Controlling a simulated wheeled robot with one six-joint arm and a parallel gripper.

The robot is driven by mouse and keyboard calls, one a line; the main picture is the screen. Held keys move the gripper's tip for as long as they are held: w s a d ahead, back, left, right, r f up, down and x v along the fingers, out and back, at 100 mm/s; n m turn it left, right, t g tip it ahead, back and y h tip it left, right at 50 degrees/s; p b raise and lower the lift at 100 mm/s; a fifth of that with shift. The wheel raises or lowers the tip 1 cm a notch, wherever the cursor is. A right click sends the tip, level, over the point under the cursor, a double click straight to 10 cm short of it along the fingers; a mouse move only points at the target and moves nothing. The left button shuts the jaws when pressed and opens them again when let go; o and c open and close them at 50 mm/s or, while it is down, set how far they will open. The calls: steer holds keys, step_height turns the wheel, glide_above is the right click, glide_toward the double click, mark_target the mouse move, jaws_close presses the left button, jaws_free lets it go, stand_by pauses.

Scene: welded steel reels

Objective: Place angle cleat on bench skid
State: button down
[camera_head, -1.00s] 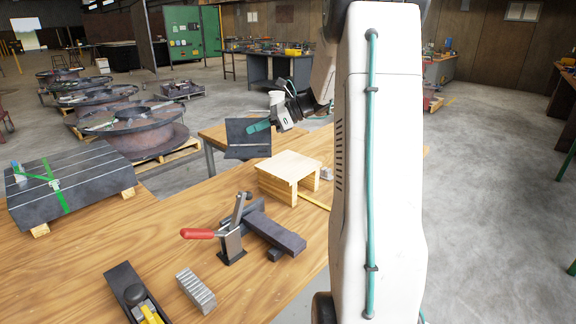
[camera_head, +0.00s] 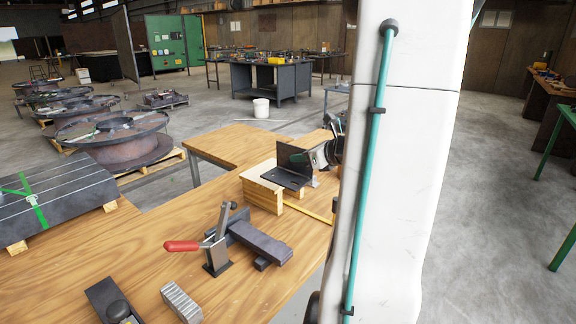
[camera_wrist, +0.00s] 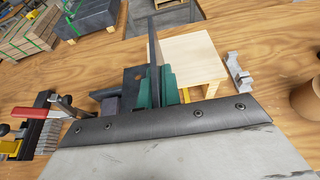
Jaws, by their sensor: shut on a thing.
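The angle cleat (camera_head: 293,167) is a dark L-shaped plate. One leg stands upright and the other lies roughly flat over the pale wooden bench skid (camera_head: 262,194). I cannot tell whether it touches the skid's top. My gripper (camera_head: 318,158) is shut on the cleat from its right side, partly hidden behind my arm. In the wrist view the teal fingers of my gripper (camera_wrist: 157,86) pinch the cleat's upright leg (camera_wrist: 154,48), seen nearly edge-on. The skid's bare top (camera_wrist: 195,58) shows just to the right of it.
A toggle clamp with a red handle (camera_head: 183,246) and a dark bar (camera_head: 262,242) stand in front of the skid. A ribbed metal block (camera_head: 181,302) sits nearer. A slotted dark plate with green straps (camera_head: 60,205) lies at left. Bare bench surrounds the skid's left side.

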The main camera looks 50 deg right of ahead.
steer(key=shift+w+d+f, duration=0.8)
steer(key=shift+w+d, duration=0.5)
steer(key=shift+w, duration=0.7)
steer(key=shift+w+d+f, duration=0.75)
steer(key=shift+w+d, duration=0.55)
steer(key=shift+w, duration=0.65)
steer(key=shift+w+d+f, duration=0.8)
steer(key=shift+w+d, duration=0.5)
steer(key=shift+w, duration=0.7)
steer(key=shift+f, duration=0.1)
steer(key=c, duration=1.6)
jaws_free()
steer(key=shift+f, duration=0.1)
